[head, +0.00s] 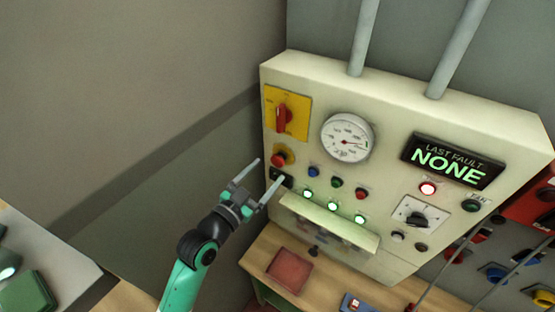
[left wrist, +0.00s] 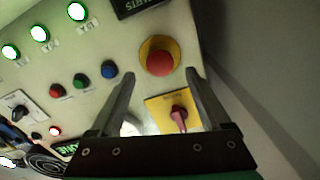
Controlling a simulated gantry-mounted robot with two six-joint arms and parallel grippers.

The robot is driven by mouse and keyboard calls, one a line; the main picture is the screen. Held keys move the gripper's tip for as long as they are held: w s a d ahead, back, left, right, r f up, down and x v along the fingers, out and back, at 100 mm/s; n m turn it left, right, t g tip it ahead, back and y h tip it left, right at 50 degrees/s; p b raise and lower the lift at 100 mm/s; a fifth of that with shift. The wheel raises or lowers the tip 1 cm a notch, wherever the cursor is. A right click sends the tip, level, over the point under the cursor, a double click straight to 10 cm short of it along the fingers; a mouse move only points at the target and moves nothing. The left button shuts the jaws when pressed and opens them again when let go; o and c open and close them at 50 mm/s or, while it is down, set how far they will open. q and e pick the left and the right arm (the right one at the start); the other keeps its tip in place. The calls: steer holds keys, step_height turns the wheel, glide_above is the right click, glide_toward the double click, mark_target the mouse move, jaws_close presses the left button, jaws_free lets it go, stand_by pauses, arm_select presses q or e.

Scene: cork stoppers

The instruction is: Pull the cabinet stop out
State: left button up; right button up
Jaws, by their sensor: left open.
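The cabinet stop (head: 279,158) is a red mushroom button on a yellow round base, on the left part of the cream cabinet's front (head: 384,188), below the yellow plate with the red rotary switch (head: 283,115). In the left wrist view the stop (left wrist: 160,61) shows at the upper middle, ahead of and between the fingertips. My left gripper (head: 269,171) is open and empty, its fingers pointing at the cabinet beside the stop. The fingers (left wrist: 159,74) appear apart from the button. My right gripper is in neither view.
Above the stop's right is a round gauge (head: 347,138). Small coloured buttons and lit green lamps (head: 334,206) sit to its right, above a protruding cream ledge (head: 326,226). A fault display (head: 453,161) reads NONE. Open space lies left of the cabinet.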

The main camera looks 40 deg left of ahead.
mark_target(276, 163)
arm_select(q)
steer(key=w, duration=0.4)
steer(key=w+a, duration=0.1)
steer(key=w, duration=0.1)
jaws_close()
stand_by(0.4)
